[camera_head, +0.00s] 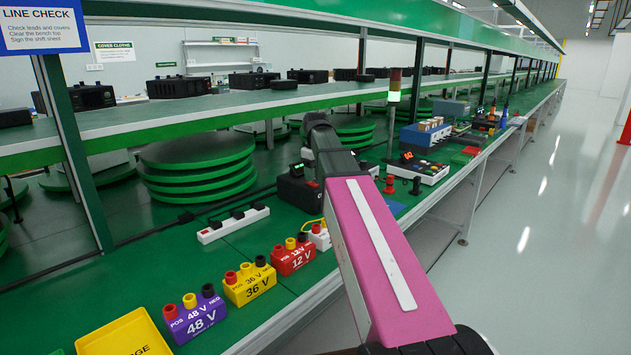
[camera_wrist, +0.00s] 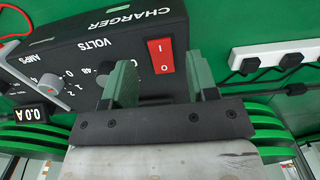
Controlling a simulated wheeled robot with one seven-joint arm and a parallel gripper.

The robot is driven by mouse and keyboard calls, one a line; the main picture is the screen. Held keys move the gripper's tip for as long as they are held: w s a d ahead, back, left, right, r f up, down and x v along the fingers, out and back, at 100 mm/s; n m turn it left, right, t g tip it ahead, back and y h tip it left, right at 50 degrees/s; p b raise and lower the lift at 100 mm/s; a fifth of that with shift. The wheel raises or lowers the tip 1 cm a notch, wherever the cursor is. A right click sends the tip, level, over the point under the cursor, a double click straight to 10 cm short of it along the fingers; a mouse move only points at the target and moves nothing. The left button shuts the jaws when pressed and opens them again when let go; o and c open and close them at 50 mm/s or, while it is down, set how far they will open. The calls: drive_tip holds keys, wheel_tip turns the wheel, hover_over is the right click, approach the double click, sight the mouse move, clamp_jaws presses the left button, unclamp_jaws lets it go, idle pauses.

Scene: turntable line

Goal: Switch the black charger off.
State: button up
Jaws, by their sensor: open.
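The black charger (camera_wrist: 125,40) fills the upper left of the wrist view, its lettering upside down. In the head view its dark case (camera_head: 296,190) shows partly behind my arm. Its red rocker switch (camera_wrist: 161,56), marked I and O, lies just beyond and between my fingertips. I cannot tell which side is pressed. My gripper (camera_wrist: 160,80) is open and empty, with one green finger on either side below the switch. The left finger partly covers the VOLTS dial. The AMPS knob (camera_wrist: 53,84) is at left, and a small display (camera_wrist: 31,114) reads 0.0 A.
A white power strip (camera_wrist: 275,62) with black plugs is right of the charger; it also shows in the head view (camera_head: 233,224). Purple 48 V (camera_head: 196,318), yellow 36 V (camera_head: 250,288) and red 12 V (camera_head: 292,259) blocks line the bench front. Stacked green turntables (camera_head: 197,172) stand behind.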

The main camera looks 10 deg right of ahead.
sight(313, 184)
drive_tip(key=shift+f, duration=1.45)
drive_tip(key=c, duration=0.9)
drive_tip(key=shift+w+a+r+g+h, duration=0.1)
drive_tip(key=shift+w+g+h, duration=0.2)
drive_tip(key=shift+g, duration=0.1)
drive_tip(key=shift+g+h, duration=0.6)
drive_tip(key=shift+g, duration=0.2)
drive_tip(key=shift+s, duration=0.1)
drive_tip(key=o, duration=0.9)
drive_tip(key=shift+a+r, duration=0.1)
drive_tip(key=shift+r, duration=0.05)
